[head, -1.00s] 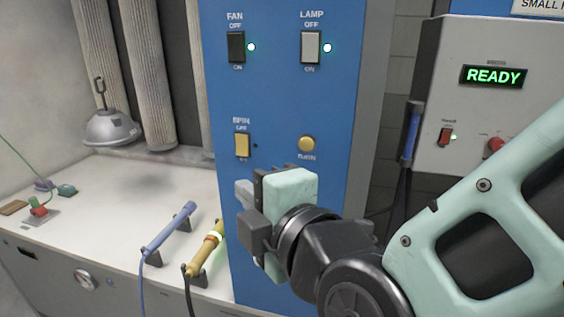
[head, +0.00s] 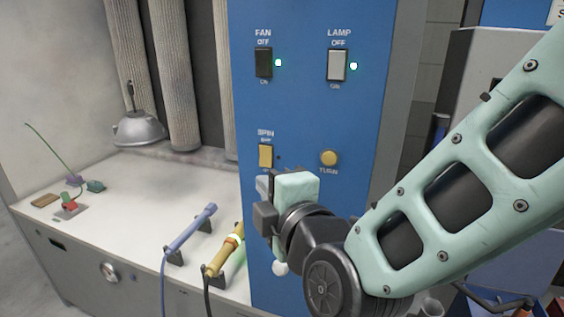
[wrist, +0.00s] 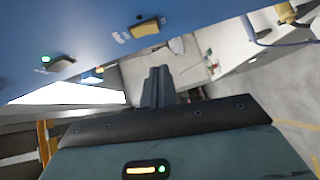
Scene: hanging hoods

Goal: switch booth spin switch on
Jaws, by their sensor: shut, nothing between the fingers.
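The spin switch (head: 265,156) is a yellow rocker on the blue panel, below the fan switch, with a small dark indicator at its right. Its lower label is partly covered by my gripper. A yellow rocker, which looks like the spin switch (wrist: 145,28), shows at the top of the wrist view. My gripper (head: 262,187) is shut and empty, just below the spin switch in the head view. Its closed fingers (wrist: 158,85) point away from the wrist camera. I cannot tell whether they touch the panel.
The fan switch (head: 263,63) and lamp switch (head: 337,65) have lit green indicators. A round yellow turn button (head: 329,158) is right of the spin switch. A blue-handled tool (head: 191,228) and a yellow-handled tool (head: 222,255) rest on the white bench (head: 130,190) at left.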

